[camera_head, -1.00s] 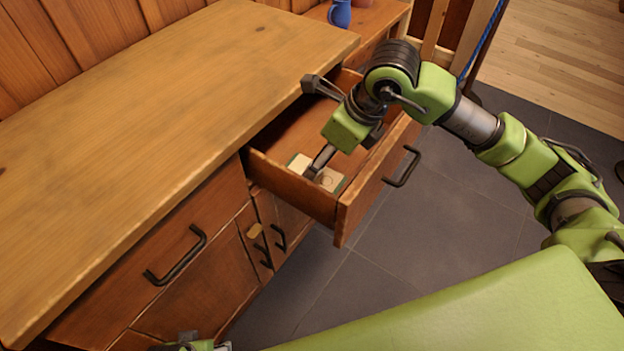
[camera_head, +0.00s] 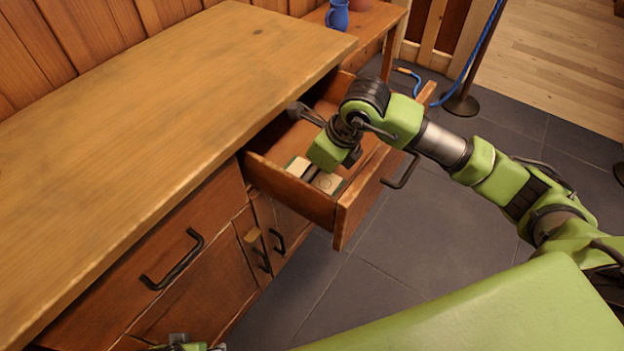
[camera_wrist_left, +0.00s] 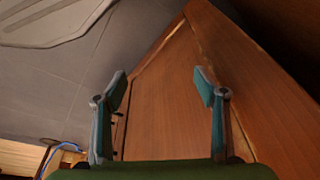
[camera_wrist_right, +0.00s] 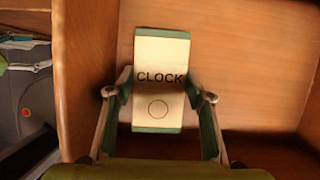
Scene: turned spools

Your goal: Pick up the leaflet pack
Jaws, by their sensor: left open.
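The leaflet pack (camera_wrist_right: 158,105) is a flat cream pack with green ends, the word CLOCK and a circle. It lies inside the open drawer (camera_head: 291,191); in the head view the pack (camera_head: 327,182) is partly hidden by my right gripper (camera_head: 313,173). In the right wrist view my right gripper (camera_wrist_right: 159,80) has one finger at each long side of the pack, drawn in to its width and seemingly touching both edges. My left gripper (camera_wrist_left: 161,84) is open and empty, beside the wooden cabinet fronts; only a bit of that arm shows at the head view's bottom edge.
The drawer's walls and front close in around my right gripper. The wooden countertop (camera_head: 150,130) is bare. A blue jug (camera_head: 337,15) stands on a shelf behind. A post with a blue rope (camera_head: 466,100) stands on the dark tiled floor at right.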

